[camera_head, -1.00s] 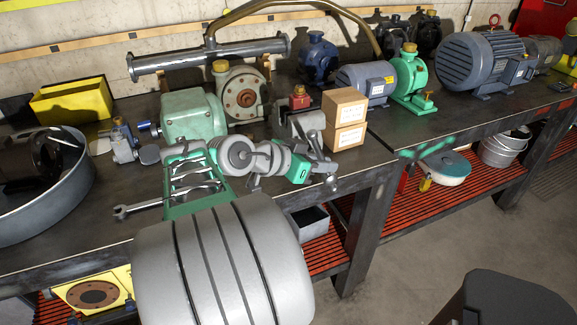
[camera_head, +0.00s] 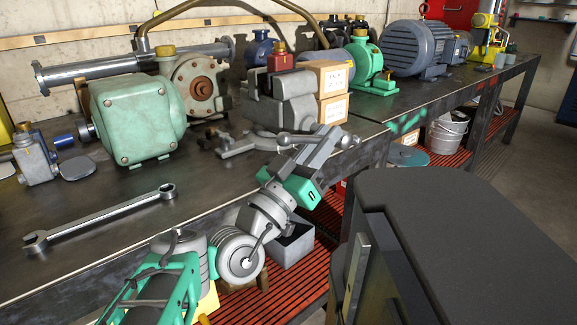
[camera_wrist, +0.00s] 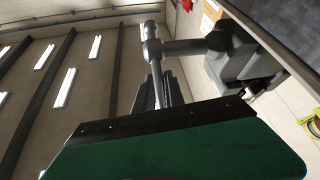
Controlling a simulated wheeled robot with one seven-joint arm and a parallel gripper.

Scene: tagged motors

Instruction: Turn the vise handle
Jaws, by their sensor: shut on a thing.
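A grey vise (camera_head: 283,100) stands at the front edge of the workbench. Its handle (camera_head: 288,138) is a metal bar with a rounded hub, sticking out over the edge. My gripper (camera_head: 325,138), with a green body and dark grey fingers, reaches up to the handle from the front. Its fingers are shut on the handle bar. In the wrist view the handle (camera_wrist: 153,50) runs between the fingers (camera_wrist: 156,95), and the vise (camera_wrist: 235,62) is to the right. The fingers partly hide the bar.
A green gearbox (camera_head: 135,118) and a wrench (camera_head: 100,215) lie left of the vise. Cardboard boxes (camera_head: 332,95) stand close at its right. A grey bin (camera_head: 290,243) sits on the red lower shelf. A dark rounded block (camera_head: 470,240) fills the lower right.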

